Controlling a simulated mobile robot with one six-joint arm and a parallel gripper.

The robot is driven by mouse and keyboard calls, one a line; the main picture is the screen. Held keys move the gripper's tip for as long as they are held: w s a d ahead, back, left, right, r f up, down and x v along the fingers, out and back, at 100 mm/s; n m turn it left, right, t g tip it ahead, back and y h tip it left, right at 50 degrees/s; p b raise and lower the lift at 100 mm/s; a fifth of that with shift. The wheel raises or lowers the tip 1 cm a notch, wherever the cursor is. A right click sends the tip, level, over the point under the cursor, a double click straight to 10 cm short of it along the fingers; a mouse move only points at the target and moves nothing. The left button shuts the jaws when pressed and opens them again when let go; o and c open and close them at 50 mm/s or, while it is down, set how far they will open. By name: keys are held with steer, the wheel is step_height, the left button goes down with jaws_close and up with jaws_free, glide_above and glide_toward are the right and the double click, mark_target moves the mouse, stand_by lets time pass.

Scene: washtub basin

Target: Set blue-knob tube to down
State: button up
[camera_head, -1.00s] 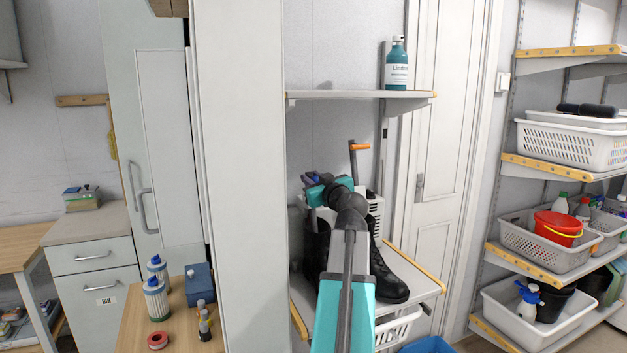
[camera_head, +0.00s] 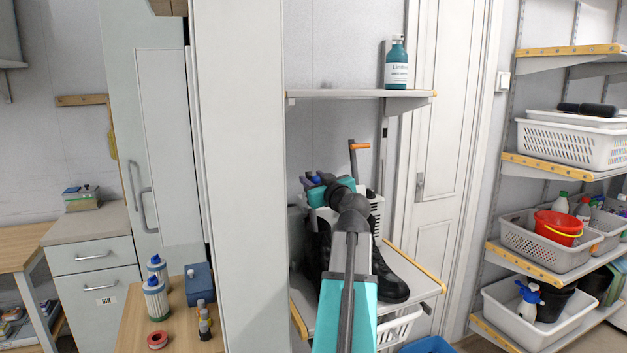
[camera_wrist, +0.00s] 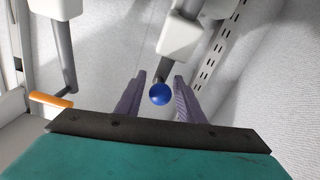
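The blue knob (camera_wrist: 160,94) is the round end of a dark grey tube (camera_wrist: 166,70), which comes out of a white housing (camera_wrist: 179,36) in the wrist view. My gripper (camera_wrist: 158,84) is open, with one purple finger on each side of the knob and a visible gap to each. The knob also shows as a small blue spot (camera_head: 315,179) at my gripper (camera_head: 310,181) in the head view, where my wrist hides most of the tube. A second tube with an orange knob (camera_wrist: 50,99) is at the left in the wrist view; this orange knob (camera_head: 360,146) stands higher in the head view.
Black boots (camera_head: 388,284) stand on the shelf (camera_head: 415,263) beneath my arm. A teal bottle (camera_head: 397,66) stands on the upper shelf (camera_head: 350,95). A tall pale cabinet panel (camera_head: 240,180) is close on the left.

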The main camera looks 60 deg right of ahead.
steer(key=b+v, duration=0.4)
steer(key=v, duration=0.9)
